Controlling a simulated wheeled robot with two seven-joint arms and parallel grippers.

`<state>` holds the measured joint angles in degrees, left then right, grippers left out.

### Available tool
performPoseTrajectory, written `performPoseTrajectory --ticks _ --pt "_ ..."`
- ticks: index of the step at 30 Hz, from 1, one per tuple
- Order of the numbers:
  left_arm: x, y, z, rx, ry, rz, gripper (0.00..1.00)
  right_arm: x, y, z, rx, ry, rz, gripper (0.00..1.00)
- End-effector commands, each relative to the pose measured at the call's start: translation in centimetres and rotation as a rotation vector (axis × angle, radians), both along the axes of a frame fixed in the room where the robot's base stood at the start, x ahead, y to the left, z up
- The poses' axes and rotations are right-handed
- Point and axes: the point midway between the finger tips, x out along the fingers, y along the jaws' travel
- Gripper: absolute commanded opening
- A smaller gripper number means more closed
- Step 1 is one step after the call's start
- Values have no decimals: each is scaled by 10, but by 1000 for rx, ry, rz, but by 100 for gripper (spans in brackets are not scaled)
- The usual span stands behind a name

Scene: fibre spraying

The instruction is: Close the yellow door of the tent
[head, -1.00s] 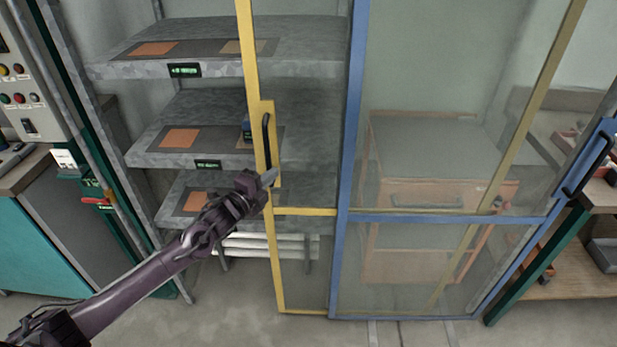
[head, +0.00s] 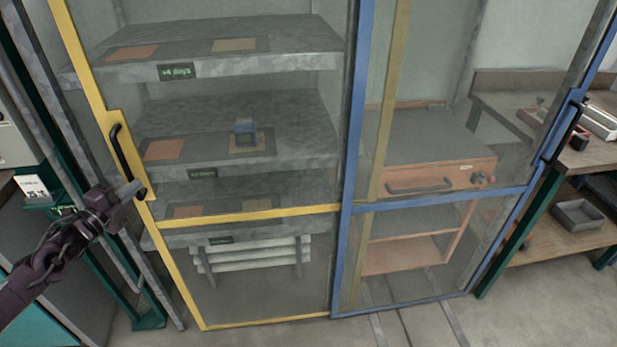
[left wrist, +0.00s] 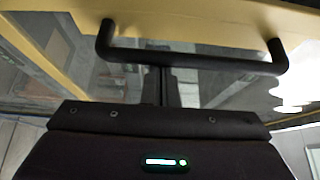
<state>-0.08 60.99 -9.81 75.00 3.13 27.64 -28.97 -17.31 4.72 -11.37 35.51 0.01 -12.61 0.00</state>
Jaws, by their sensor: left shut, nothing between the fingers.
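The yellow door (head: 265,215) is a glazed sliding panel. In the head view it covers most of the shelf bay, with its left edge a short way from the grey post on the left. Its black handle (head: 126,162) is on that left edge. My left gripper (head: 135,190) is at the lower end of the handle, with its fingers shut and empty. In the left wrist view the handle (left wrist: 195,60) spans the top and the shut fingers (left wrist: 160,87) point up to it. I cannot tell whether they touch it. My right gripper is not in view.
The blue door (head: 343,205) stands at the right of the yellow one. Shelves (head: 290,110) behind the glass carry orange and tan pads and a small blue block (head: 245,130). A workbench (head: 590,170) is at the right. A green post foot (head: 150,318) stands at the left.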

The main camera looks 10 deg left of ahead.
Motion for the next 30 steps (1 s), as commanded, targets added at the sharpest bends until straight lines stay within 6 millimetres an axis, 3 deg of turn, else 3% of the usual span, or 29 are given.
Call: performPoseTrajectory --ticks 3,12,19,30 --pt "-9 33 -5 5 2 6 0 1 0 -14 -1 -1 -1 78" --pt "-24 84 -2 1 0 3 0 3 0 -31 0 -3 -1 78" --pt "-28 97 -1 -1 1 1 0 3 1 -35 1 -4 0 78" --pt "-28 99 0 1 1 4 0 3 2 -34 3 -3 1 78"
